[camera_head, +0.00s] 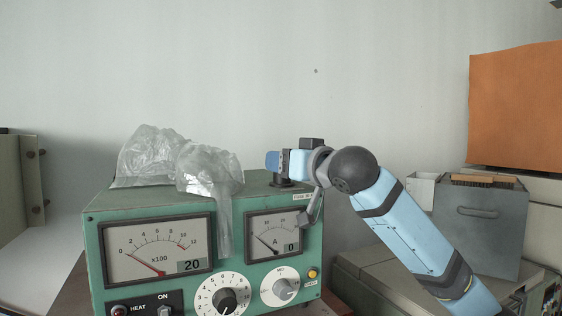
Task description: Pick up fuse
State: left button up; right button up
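I cannot make out a fuse anywhere in this view. My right arm comes in from the lower right, and its hand end, where my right gripper (285,172) is, is over the right part of the top of a green meter box (255,190). I see the hand from the side and cannot separate its fingers clearly, so I cannot tell whether it is open, shut or holding anything. A small dark piece shows under the hand at the box top; I cannot tell whether it is a finger or an object. My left gripper is not in view.
Crumpled clear plastic (150,155) lies on the box's top left and hangs down its front between two dials. A grey bin (480,228) and an orange panel (517,108) stand at the right. A grey-green cabinet (18,185) stands at the left edge.

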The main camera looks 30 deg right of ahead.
jog(key=shift+w, duration=0.1)
jog(key=shift+d, duration=0.1)
jog(key=shift+c, duration=0.2)
jog(key=c, duration=0.9)
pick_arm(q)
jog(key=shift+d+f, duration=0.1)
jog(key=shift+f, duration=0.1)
pick_arm(e)
jog(key=shift+r, duration=0.15)
